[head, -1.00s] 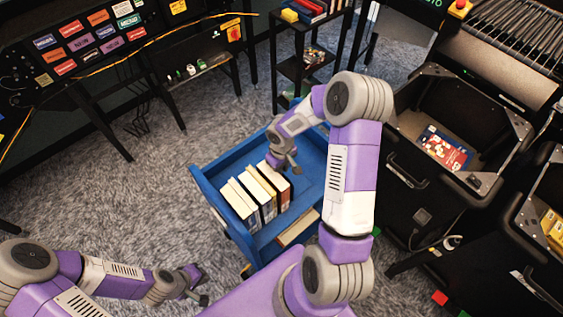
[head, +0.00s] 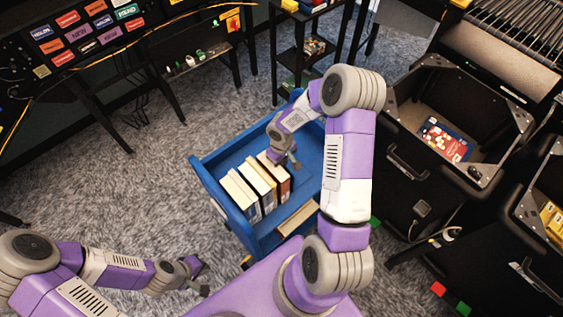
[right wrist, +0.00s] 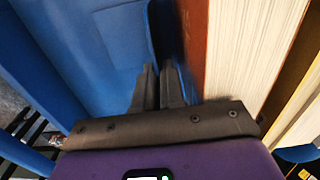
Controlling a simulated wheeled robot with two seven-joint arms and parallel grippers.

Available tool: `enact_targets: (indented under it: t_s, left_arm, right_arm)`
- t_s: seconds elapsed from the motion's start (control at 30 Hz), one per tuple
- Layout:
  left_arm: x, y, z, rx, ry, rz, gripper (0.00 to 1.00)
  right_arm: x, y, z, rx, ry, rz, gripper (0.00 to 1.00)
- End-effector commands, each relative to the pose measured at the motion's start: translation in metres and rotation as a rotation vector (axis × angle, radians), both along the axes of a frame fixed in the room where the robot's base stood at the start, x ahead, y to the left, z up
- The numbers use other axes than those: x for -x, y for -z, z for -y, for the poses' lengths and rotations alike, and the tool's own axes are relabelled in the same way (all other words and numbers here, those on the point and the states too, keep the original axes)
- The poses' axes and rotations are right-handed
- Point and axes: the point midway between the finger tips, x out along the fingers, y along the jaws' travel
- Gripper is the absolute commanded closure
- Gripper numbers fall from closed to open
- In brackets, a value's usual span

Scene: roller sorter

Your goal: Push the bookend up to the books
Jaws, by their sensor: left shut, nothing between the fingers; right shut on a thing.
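Several upright books (head: 259,187) stand in a row in a blue tray cart (head: 210,185). In the right wrist view the nearest book (right wrist: 222,45) has a brown cover and pale pages. A dark blue upright plate, which looks like the bookend (right wrist: 164,35), stands at the brown book's left side; a contact or thin gap between them cannot be told. My right gripper (right wrist: 158,72) is shut on this plate, its fingers close together. In the head view my right gripper (head: 290,160) is at the row's right end, and the bookend cannot be made out. My left gripper (head: 203,280) is shut and empty, outside the cart.
A pale flat book (head: 297,218) lies in the cart's near part. The cart's blue floor is free left of the plate in the wrist view. Black bins (head: 425,190) stand to the right, a black shelf (head: 305,65) behind.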

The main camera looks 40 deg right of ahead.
Motion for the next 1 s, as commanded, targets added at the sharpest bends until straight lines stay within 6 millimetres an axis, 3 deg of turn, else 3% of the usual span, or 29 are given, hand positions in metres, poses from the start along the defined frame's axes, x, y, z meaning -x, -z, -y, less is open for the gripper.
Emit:
enact_targets:
  t_s: [0.5,0.77,0.8,0.97,1.0]
  left_arm:
    - [0.0,0.016,0.0,0.0,0.0,0.0,1.0]
    - [0.0,0.015,0.0,0.0,0.0,0.0,1.0]
    - [0.0,0.015,0.0,0.0,0.0,0.0,1.0]
    - [0.0,0.015,0.0,0.0,0.0,0.0,1.0]
    - [0.0,0.015,0.0,0.0,0.0,0.0,1.0]
  right_arm:
    - [0.0,0.001,-0.023,0.001,-0.001,0.002,1.0]
    - [0.001,-0.001,-0.025,0.0,0.0,0.001,1.0]
    - [0.001,-0.001,-0.025,0.0,0.0,0.001,0.87]
    - [0.001,0.0,-0.025,0.0,-0.001,0.001,0.62]
    - [0.001,0.0,-0.025,0.0,-0.001,0.001,0.61]
